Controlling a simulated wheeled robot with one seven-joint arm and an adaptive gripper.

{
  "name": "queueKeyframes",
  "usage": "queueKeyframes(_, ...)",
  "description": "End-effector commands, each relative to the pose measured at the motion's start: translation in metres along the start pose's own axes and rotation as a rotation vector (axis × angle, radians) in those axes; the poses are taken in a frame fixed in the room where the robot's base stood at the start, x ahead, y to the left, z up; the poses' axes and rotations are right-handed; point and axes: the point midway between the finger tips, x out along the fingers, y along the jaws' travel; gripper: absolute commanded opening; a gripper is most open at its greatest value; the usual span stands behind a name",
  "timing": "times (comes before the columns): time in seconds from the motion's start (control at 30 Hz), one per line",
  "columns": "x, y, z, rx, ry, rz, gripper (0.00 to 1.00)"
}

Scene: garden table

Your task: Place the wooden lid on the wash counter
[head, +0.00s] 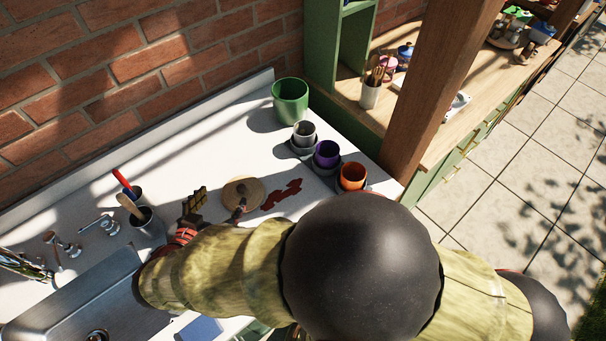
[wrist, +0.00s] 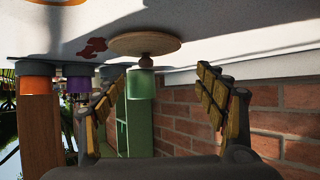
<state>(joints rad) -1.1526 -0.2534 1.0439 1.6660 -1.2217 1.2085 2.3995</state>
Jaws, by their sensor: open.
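The round wooden lid (head: 250,188) lies flat on the white wash counter (head: 205,262), next to a dark red stain. In the wrist view the picture is upside down, and the lid (wrist: 145,43) shows with its small knob pointing away from the counter (wrist: 230,50). My gripper (head: 217,206) is close by the lid, low over the counter. In the wrist view my gripper (wrist: 163,76) is open, its yellow-padded fingers wide apart with nothing between them. The lid is beyond the fingertips. My arm hides part of the counter.
A green pot (head: 290,101) stands at the back. Grey (head: 304,134), purple (head: 327,154) and orange (head: 353,177) cups line the right edge. A tool cup (head: 146,222), faucet and steel sink (head: 75,300) are at left. A brick wall (head: 130,70) bounds the back.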

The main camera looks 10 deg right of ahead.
Motion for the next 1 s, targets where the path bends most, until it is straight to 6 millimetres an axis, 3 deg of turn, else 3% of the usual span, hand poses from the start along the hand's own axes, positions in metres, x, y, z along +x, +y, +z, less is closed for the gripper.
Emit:
queueKeyframes(0.13, 0.004, 0.009, -0.009, -0.010, -0.020, 0.026, 0.72)
queueKeyframes(0.23, 0.014, 0.032, -0.028, -0.039, -0.076, 0.084, 0.72)
queueKeyframes(0.4, 0.029, 0.110, -0.075, -0.126, -0.283, 0.203, 0.72)
queueKeyframes(0.5, 0.028, 0.155, -0.094, -0.170, -0.419, 0.218, 0.72)
queueKeyframes(0.7, 0.007, 0.231, -0.118, -0.222, -0.633, 0.123, 0.72)
queueKeyframes(0.8, -0.008, 0.259, -0.126, -0.236, -0.691, 0.032, 0.72)
queueKeyframes(1.0, -0.041, 0.296, -0.140, -0.263, -0.683, -0.170, 0.72)
